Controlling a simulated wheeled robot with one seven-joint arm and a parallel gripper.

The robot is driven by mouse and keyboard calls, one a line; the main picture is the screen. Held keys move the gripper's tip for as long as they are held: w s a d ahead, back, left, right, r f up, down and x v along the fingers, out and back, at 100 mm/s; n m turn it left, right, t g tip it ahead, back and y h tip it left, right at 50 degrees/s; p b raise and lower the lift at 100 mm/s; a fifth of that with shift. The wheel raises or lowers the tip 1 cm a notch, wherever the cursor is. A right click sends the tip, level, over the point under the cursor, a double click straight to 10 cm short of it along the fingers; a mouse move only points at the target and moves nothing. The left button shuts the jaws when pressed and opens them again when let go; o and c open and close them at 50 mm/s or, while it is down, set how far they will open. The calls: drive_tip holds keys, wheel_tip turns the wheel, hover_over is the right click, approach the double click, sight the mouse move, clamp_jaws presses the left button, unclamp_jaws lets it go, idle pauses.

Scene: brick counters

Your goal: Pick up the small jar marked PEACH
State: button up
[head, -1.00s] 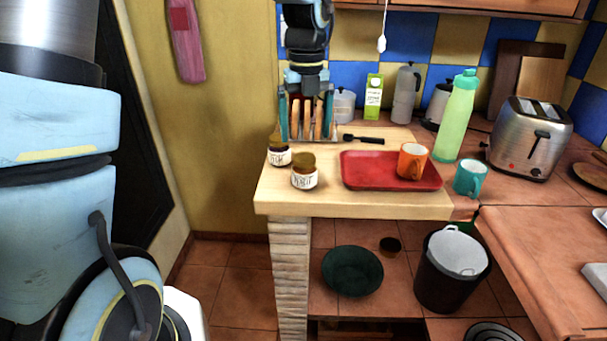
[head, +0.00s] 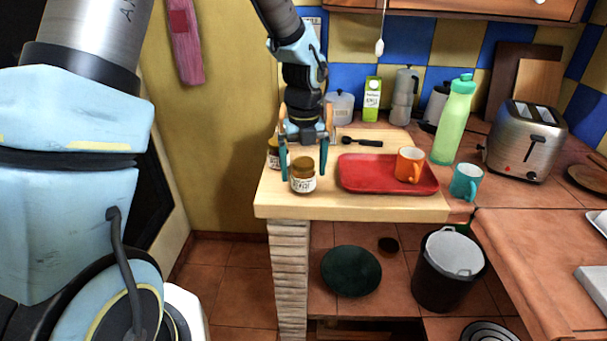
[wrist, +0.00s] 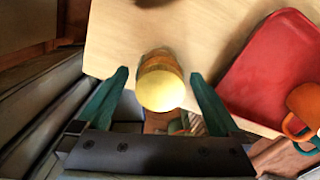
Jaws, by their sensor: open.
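Two small jars with brownish tops and white labels stand at the left end of the wooden counter. The front jar (head: 303,181) is in clear view, but I cannot read its label surely. The rear jar (head: 273,154) is partly hidden behind a finger. I cannot tell which is marked PEACH. My gripper (head: 304,176) is open, pointing down, with its teal fingers on either side of the front jar in the head view. In the wrist view, one jar (wrist: 161,85) with a yellowish lid shows between the open fingers, apparently not gripped.
A red tray (head: 362,175) with an orange mug (head: 409,164) lies to the right of the jars. A teal mug (head: 466,182), green bottle (head: 454,120) and toaster (head: 526,140) stand further right. A black spoon (head: 362,142) lies behind the tray.

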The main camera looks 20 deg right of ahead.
clamp_jaws()
idle(0.7)
